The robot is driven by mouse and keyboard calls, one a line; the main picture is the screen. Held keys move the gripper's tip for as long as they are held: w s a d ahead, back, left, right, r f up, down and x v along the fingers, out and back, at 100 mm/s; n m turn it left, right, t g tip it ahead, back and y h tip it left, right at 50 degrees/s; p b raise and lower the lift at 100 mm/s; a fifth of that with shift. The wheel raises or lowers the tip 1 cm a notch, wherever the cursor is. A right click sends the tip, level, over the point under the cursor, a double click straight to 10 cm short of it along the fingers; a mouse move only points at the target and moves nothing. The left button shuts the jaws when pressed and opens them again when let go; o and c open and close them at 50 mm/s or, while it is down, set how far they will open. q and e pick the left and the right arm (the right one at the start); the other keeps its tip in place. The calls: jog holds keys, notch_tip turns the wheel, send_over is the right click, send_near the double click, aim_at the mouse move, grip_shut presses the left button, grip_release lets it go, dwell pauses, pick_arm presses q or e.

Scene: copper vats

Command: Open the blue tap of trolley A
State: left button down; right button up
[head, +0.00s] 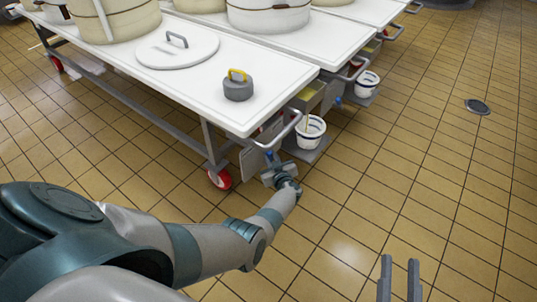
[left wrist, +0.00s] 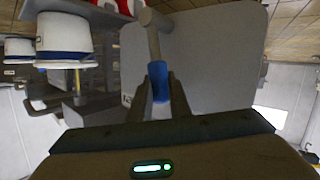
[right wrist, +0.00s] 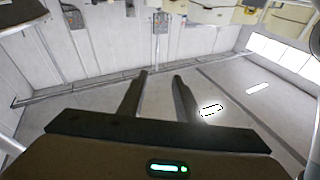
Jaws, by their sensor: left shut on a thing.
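The blue tap (left wrist: 158,82) is a short blue handle below a pale rod at the corner of the nearest trolley (head: 190,70). My left gripper (left wrist: 160,90) has its two fingers closed on either side of this handle. In the head view my left gripper (head: 280,174) is low at the trolley's near corner, under the metal push handle (head: 282,132), and hides most of the tap. No letter is readable on the trolley. My right gripper (head: 400,264) is open and empty over the floor at the lower right; its spread fingers also show in the right wrist view (right wrist: 161,78).
A white bucket (head: 310,132) with a dark band stands on a low shelf right beside my left gripper. A grey weight with a yellow handle (head: 238,88) and a round lid (head: 178,50) lie on the trolley top. The tiled floor to the right is mostly clear, with a drain (head: 477,106).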

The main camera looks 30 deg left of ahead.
pick_arm(q)
jog(key=shift+w+r+g+p, duration=0.2)
jog(key=shift+w+g+p, duration=0.1)
jog(key=shift+w+p, duration=0.1)
jog(key=shift+f+m, duration=0.1)
jog(key=shift+m, duration=0.2)
pick_arm(e)
jog(key=f+g, duration=0.1)
jog(key=f, duration=0.2)
jog(key=w+f+g+h, duration=0.1)
jog(key=shift+d+f+g, duration=0.2)
jog(key=shift+d+g, duration=0.05)
jog(key=shift+g, duration=0.05)
pick_arm(q)
jog(key=c, duration=1.9)
grip_release()
jog(key=shift+d, duration=0.1)
